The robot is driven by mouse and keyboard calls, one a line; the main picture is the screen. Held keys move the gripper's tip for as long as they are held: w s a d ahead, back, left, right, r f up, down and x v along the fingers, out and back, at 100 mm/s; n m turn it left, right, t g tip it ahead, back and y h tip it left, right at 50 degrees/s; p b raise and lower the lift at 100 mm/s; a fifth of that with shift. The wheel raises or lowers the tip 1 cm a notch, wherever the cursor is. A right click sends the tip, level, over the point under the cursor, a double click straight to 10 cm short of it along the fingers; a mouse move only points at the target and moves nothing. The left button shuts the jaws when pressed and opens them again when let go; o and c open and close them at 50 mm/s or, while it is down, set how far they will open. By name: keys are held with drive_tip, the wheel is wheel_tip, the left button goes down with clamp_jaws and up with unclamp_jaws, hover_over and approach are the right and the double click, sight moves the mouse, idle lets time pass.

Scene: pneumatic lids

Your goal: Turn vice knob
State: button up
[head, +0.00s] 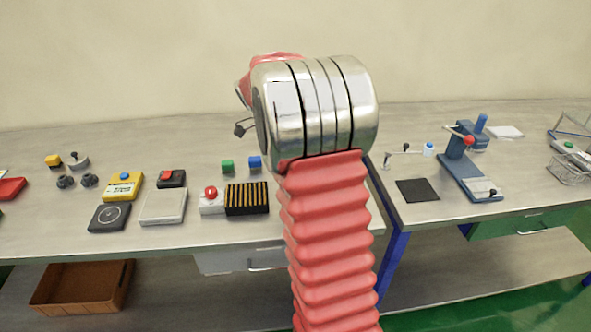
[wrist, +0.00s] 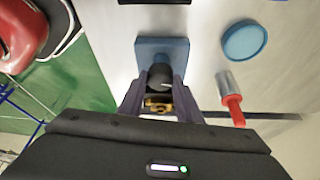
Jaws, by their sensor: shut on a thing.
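In the wrist view, a dark round knob (wrist: 160,75), which I take as the vice knob, stands in front of a blue square block (wrist: 150,45). My gripper (wrist: 160,86) has one finger on each side of the knob and is shut on it. A small yellow-gold part (wrist: 158,104) shows between the fingers, nearer the palm. In the head view my own arm hides the gripper and the knob. How far the knob is turned cannot be told.
In the wrist view, a blue disc (wrist: 244,41) and a red-handled piece (wrist: 233,108) lie to the right of my gripper. In the head view, several small boxes and buttons stand on the left bench, and a blue press (head: 466,172) stands on the right bench.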

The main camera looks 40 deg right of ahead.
drive_tip(key=o, duration=1)
drive_tip(key=shift+w, duration=0.1)
drive_tip(key=shift+o, duration=0.2)
drive_tip(key=v, duration=1.3)
drive_tip(key=shift+r, duration=0.35)
